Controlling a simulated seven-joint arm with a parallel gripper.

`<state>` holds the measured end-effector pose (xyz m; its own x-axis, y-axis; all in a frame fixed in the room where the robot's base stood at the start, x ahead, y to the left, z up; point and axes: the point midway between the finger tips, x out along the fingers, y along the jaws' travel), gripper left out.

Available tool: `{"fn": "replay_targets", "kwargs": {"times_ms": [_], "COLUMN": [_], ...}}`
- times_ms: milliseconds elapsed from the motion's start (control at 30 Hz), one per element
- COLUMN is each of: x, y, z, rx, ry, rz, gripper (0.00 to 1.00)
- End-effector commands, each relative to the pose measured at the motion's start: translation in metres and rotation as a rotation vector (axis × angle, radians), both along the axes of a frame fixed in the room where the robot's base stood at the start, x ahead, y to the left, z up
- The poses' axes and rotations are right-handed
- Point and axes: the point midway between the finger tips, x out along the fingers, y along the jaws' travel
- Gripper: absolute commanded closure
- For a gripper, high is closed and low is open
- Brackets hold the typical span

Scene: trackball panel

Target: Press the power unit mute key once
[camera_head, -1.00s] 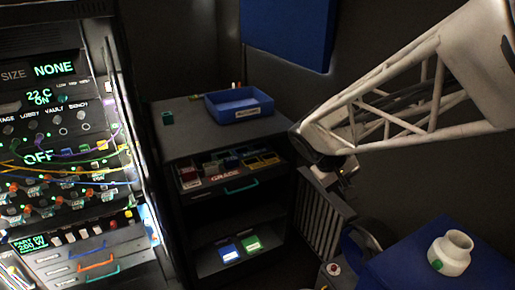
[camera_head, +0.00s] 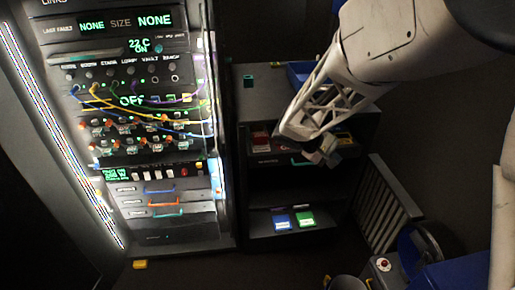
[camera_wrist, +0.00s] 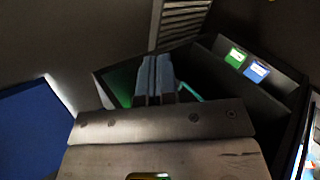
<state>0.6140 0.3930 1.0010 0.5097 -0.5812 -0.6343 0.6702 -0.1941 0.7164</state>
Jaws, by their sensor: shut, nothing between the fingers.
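The equipment rack (camera_head: 140,215) stands at the left in the head view. Its lower unit has a small green display (camera_head: 116,174) and a row of small keys (camera_head: 158,174), pale ones with a red one and a yellow one at the right. Lettering there is too small to read, so I cannot tell which key is mute. My gripper (camera_head: 328,157) is in front of the dark shelf unit, well to the right of the rack and apart from it. In the wrist view its two bluish fingers (camera_wrist: 156,78) are together and empty.
The shelf unit (camera_head: 258,125) holds trays, with blue and green cards (camera_head: 282,222) low down. Patch cables (camera_head: 130,92) hang across the rack front. A slatted panel (camera_head: 385,205) stands at the right. Open space lies between my gripper and the rack.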

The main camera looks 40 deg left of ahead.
Motion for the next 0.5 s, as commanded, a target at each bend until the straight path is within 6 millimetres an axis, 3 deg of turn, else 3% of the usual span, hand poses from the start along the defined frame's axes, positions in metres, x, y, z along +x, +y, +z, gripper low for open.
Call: {"fn": "replay_targets", "kwargs": {"times_ms": [33, 500], "x": [0.000, -0.013], "y": [0.016, 0.147], "z": [-0.008, -0.077], "rx": [-0.017, -0.146], "ry": [-0.006, -0.090], "rz": [0.028, 0.268], "gripper": [1.00, 1.00]}}
